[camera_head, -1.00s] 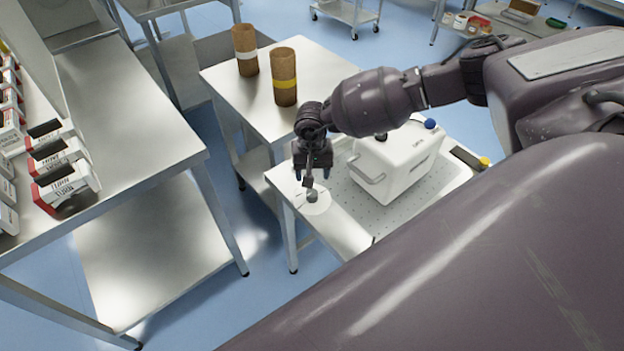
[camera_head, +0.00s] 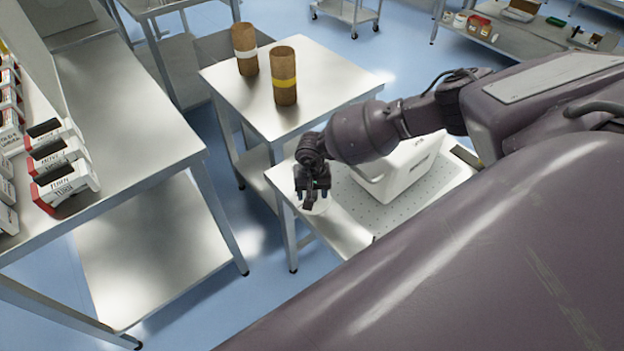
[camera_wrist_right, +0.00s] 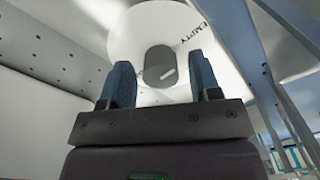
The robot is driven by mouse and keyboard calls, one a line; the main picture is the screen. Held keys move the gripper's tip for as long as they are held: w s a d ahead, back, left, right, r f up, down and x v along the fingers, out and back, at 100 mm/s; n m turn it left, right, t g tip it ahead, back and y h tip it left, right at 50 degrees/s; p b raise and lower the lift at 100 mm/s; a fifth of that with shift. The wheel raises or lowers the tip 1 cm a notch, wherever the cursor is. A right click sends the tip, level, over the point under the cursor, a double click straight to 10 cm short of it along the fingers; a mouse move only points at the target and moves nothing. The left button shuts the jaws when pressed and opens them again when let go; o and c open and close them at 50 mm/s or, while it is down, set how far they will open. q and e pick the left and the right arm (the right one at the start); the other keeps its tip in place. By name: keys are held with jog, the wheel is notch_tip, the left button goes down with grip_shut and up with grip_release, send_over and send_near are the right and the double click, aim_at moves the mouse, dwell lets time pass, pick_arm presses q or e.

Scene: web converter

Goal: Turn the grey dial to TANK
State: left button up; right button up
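The grey dial (camera_wrist_right: 158,66) sits in the middle of a round white plate (camera_wrist_right: 128,38) in the right wrist view. A small pale mark shows on the dial's face. The word EMPTY is printed on the plate, up and to the right of the dial; no TANK label is visible. My right gripper (camera_wrist_right: 161,82) is open, with its two blue fingers apart on either side of the dial in that view. Whether they touch it I cannot tell. In the head view my right gripper (camera_head: 312,196) hides most of the dial and plate. My left gripper is not in view.
A white box with a handle (camera_head: 400,170) stands on the perforated table top (camera_head: 425,197), right of my right gripper. Two brown cylinders (camera_head: 284,88) stand on the steel table behind. Labelled boxes (camera_head: 62,180) line the left table.

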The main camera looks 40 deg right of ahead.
jog(key=c, duration=0.7)
jog(key=shift+c, duration=0.4)
